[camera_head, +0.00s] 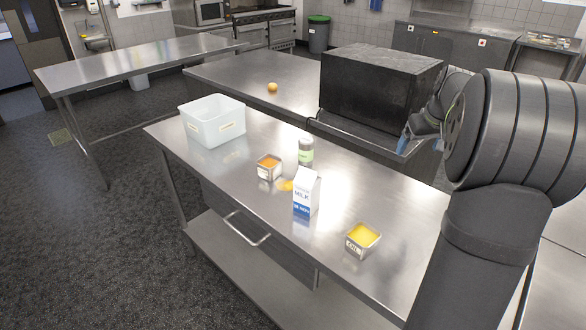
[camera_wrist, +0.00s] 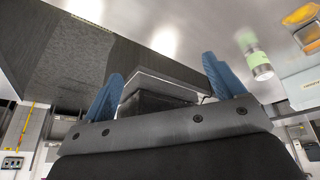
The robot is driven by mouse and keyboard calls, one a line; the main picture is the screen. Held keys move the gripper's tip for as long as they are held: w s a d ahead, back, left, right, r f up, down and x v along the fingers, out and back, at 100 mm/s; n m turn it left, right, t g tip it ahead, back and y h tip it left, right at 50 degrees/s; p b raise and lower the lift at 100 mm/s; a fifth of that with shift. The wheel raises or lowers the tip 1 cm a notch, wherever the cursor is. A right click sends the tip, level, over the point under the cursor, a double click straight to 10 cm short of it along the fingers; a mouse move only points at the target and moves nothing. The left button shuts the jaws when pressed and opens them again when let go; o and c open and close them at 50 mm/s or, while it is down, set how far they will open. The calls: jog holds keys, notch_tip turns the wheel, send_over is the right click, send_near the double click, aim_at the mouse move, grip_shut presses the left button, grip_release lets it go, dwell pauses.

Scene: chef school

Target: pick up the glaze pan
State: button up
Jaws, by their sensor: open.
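Two small square metal pans stand on the steel table, and I cannot read their labels to tell which is the glaze pan. One pan (camera_head: 362,241) with yellow contents is at the near right. The other pan (camera_head: 269,168) with orange contents is farther back, left of the milk carton (camera_head: 306,195). An orange-filled pan also shows partly at the right edge in the wrist view (camera_wrist: 308,36). My gripper (camera_head: 408,141) is open and empty, held up right of and apart from both pans. Its blue fingers frame the wrist view (camera_wrist: 160,85).
A green-labelled shaker (camera_head: 305,151) stands behind the carton, and a yellow item (camera_head: 286,185) lies beside it. A white bin (camera_head: 214,122) is at the far left of the table. A large dark block (camera_head: 378,85) stands behind. Table between carton and near pan is clear.

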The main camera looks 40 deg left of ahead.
jog(key=s+a+n+g, duration=0.1)
jog(key=s+a+n, duration=0.1)
jog(key=a, duration=0.8)
jog(key=s+a+n+g, duration=0.1)
jog(key=s+a+n, duration=0.2)
jog(key=a, duration=0.7)
jog(key=n+g, duration=0.2)
jog(key=n, duration=0.2)
send_near(268, 164)
jog(key=x, duration=0.4)
jog(key=shift+s+a+f, duration=0.1)
jog(key=shift+f, duration=0.15)
jog(key=shift+w+x, duration=0.2)
jog(key=shift+x, duration=2.85)
jog(key=c, duration=1.3)
jog(key=shift+o, duration=0.2)
jog(key=shift+r, duration=0.15)
